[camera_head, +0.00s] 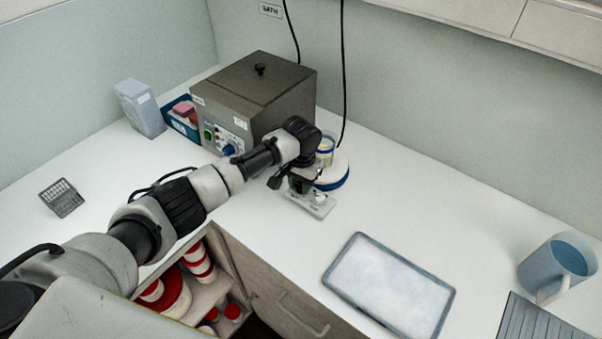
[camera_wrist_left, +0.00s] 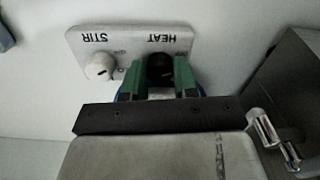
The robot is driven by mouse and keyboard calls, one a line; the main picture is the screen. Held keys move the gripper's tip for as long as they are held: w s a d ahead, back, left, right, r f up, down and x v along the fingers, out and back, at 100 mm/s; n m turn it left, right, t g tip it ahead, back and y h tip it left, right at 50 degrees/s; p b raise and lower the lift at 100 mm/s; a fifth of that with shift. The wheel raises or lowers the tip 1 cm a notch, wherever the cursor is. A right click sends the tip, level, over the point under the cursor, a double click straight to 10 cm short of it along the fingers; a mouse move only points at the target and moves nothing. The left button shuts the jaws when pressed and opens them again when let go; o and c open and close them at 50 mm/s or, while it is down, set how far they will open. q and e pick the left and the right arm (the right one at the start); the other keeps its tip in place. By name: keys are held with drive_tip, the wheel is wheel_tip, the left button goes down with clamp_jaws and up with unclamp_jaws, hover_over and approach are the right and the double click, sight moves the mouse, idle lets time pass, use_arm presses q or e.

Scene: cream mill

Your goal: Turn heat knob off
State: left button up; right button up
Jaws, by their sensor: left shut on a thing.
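In the left wrist view, a white panel (camera_wrist_left: 130,42) carries the upside-down labels HEAT and STIR. The heat knob (camera_wrist_left: 160,67) lies in shadow between the green fingertips of my left gripper (camera_wrist_left: 158,76), which is shut on it. The white stir knob (camera_wrist_left: 100,67) is beside it, apart from the fingers. In the head view, my left gripper (camera_head: 297,185) reaches down to the front panel (camera_head: 317,204) of the stirrer, whose round white and blue plate (camera_head: 340,168) shows behind. The heat knob is hidden there by the gripper. My right gripper is not in view.
A metal bath box (camera_head: 275,90) stands behind my left arm. A small vessel (camera_head: 326,146) stands at the stirrer's plate. A grey-rimmed tray (camera_head: 390,285) and a blue mug (camera_head: 556,265) are to the right. Below the counter, an open drawer (camera_head: 205,298) holds red-lidded jars.

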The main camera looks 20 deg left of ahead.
use_arm(q)
drive_tip(key=shift+r+n+p, duration=0.1)
drive_tip(key=shift+n+p, duration=0.55)
drive_tip(key=shift+n, duration=0.15)
drive_tip(key=shift+w, duration=0.1)
drive_tip(key=o, duration=0.9)
wheel_tip(320, 180, up, 11)
drive_tip(key=shift+f+b, duration=0.15)
drive_tip(key=shift+b, duration=0.8)
